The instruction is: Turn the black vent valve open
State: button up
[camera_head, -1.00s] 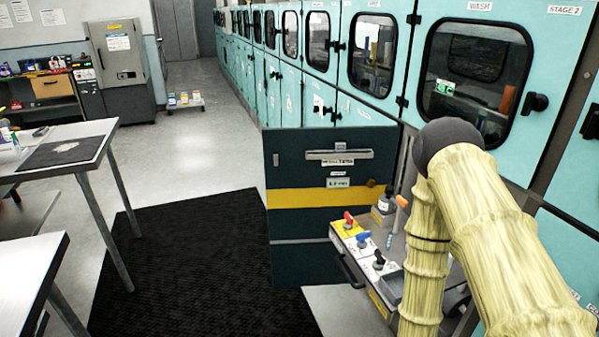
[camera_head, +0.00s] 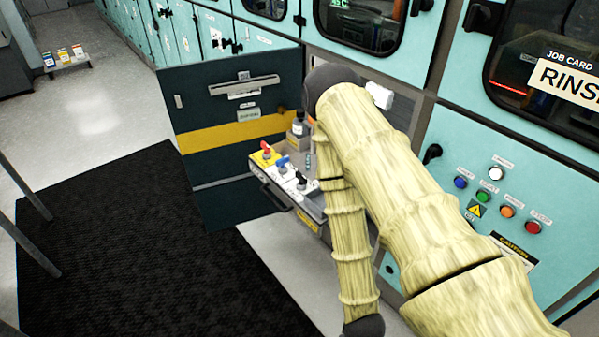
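The black vent valve (camera_head: 301,181) has a small black handle on a pale block. It stands nearest the front in a row with a red-handled valve (camera_head: 266,151) and a blue-handled valve (camera_head: 283,162). The row sits on a pulled-out white drawer or shelf (camera_head: 262,166) low in the teal cabinet line. The black handle's exact angle is too small to tell. My arm, in a yellowish cover, crosses just right of the valves and hides the right part of the shelf. My gripper is not in view.
A dark open door (camera_head: 225,160) with a yellow band stands left of the shelf. A black mat (camera_head: 110,240) covers floor at left. Coloured buttons (camera_head: 497,174) are on the teal panel at right.

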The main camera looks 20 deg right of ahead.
aim_at(302, 180)
jog(key=u, duration=0.05)
jog(key=k, duration=0.5)
jog(key=z, duration=0.8)
jog(key=i, duration=0.6)
jog(key=u, duration=0.35)
